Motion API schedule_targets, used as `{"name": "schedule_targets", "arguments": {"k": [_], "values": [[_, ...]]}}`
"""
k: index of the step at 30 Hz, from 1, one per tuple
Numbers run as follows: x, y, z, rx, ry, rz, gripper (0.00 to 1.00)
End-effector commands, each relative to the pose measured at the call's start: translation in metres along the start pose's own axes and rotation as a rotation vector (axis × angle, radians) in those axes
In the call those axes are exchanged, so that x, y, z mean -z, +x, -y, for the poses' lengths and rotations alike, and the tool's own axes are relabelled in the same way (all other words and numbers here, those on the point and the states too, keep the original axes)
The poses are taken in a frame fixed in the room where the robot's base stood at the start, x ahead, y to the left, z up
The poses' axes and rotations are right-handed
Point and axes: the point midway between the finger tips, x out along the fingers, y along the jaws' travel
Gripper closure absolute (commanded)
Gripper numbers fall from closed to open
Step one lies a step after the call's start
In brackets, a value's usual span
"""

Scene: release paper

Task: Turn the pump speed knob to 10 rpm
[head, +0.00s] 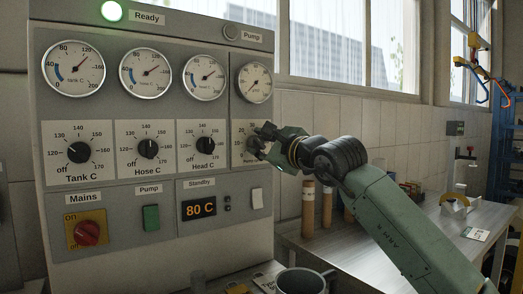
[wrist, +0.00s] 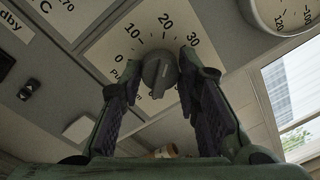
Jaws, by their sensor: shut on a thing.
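The pump speed knob (wrist: 160,72) is a dark round knob with a raised grip bar, seen in the wrist view. Its dial plate (wrist: 108,48) carries the marks 0, 10, 20 and 30 around it. My gripper (wrist: 160,76) has one finger on each side of the knob and is shut on it. The knob's bar runs roughly up and down in the wrist view; I cannot tell for certain which mark it points to. In the head view my gripper (head: 261,139) is at the rightmost dial of the panel and hides most of that knob.
Tank, hose and head knobs (head: 78,152) sit in a row to the left, below several round gauges (head: 74,69). Below are a red mains switch (head: 86,233), a green pump switch (head: 151,217) and an 80 C display (head: 198,208). A grey mug (head: 300,281) stands in front.

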Motion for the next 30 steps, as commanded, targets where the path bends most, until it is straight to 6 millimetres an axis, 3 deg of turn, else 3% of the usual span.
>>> {"name": "schedule_targets", "arguments": {"k": [18, 30], "values": [[0.0009, 0.0003, -0.0007, 0.001, -0.567, 0.032, 0.98], [0.0018, 0.0002, -0.0008, 0.002, -0.8, 0.044, 0.98]]}}
